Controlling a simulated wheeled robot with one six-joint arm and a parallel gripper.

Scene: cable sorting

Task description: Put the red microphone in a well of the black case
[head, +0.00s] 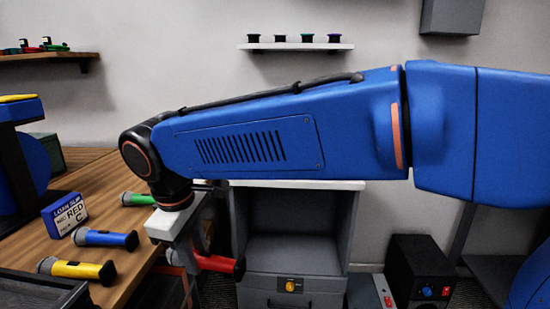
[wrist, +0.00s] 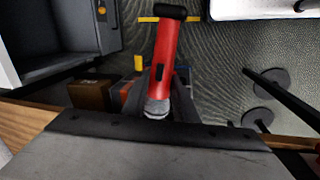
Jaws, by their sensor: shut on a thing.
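The red microphone (head: 218,264) is in my gripper (head: 190,262), beside the right edge of the wooden bench. In the head view it lies roughly level, with its black end to the right. In the wrist view the red microphone (wrist: 166,52) sticks out between the fingers, black end at the top and silvery head near the gripper. A dark case (head: 42,291) shows in part at the bottom left corner of the head view; its wells cannot be made out.
Green (head: 138,199), blue (head: 105,238) and yellow (head: 76,268) microphones lie on the bench (head: 95,190). A grey cabinet (head: 292,280) stands behind my gripper. A black box (head: 420,268) is on the right.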

